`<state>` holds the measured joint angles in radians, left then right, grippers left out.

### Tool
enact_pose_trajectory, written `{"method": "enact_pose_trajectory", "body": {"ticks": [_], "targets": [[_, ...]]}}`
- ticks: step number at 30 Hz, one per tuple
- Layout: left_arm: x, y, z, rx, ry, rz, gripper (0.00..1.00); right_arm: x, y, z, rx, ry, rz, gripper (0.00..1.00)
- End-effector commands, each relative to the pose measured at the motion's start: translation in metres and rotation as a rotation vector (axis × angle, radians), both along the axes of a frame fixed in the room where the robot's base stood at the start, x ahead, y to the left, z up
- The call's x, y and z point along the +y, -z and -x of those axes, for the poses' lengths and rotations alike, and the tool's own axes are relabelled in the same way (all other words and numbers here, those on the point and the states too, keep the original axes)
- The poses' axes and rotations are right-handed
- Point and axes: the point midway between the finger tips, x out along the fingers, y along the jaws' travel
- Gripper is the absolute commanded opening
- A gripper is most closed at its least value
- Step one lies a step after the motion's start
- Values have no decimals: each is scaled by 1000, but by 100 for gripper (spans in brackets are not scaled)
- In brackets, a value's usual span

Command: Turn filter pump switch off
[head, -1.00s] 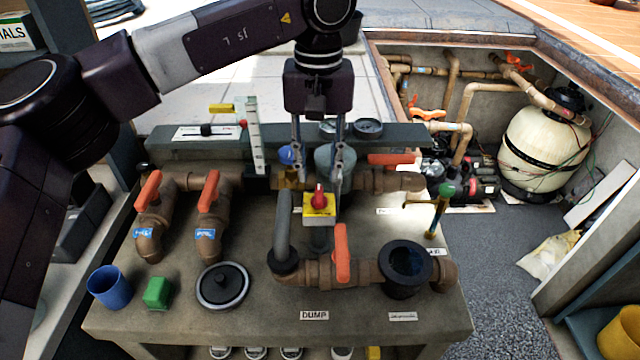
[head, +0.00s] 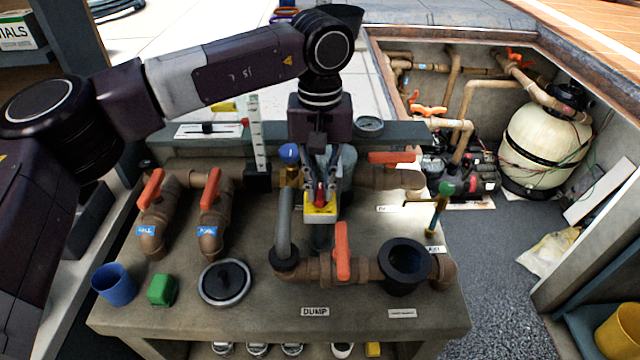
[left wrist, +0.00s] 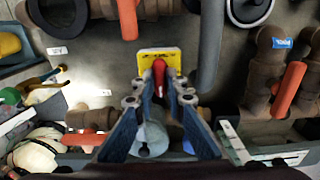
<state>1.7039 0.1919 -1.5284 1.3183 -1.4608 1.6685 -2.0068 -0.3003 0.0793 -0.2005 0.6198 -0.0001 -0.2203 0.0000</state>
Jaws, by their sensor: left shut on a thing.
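The filter pump switch is a red knob on a yellow plate (head: 320,211), on a grey post in the middle of the bench's pipework. In the left wrist view the yellow plate (left wrist: 160,58) is ahead of the fingers, with the red knob (left wrist: 159,72) at the fingertips. My left gripper (head: 320,194) reaches down from above and is shut on the red knob; it also shows in the left wrist view (left wrist: 160,90). The fingers hide part of the knob, so its exact angle is hard to tell. My right gripper is not in view.
Orange valve handles (head: 342,250) rise from the brown pipes around the switch. A grey hose (head: 285,220) stands close at left. A black lid (head: 225,282), green block (head: 161,290) and blue cup (head: 114,284) are on the bench (head: 270,310).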

Motion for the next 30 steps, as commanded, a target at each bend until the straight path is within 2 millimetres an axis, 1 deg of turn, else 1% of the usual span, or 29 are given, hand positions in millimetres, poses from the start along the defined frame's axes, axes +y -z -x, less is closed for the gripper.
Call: {"method": "enact_pose_trajectory", "body": {"ticks": [8,14,20,30], "targets": [[0,0,0,0,-16,0,0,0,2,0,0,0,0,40],[0,1,0,0,-93,0,0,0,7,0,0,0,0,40],[-1,2,0,0,-244,1,0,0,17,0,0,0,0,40],[-1,1,0,0,-565,1,0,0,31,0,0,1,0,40]]}}
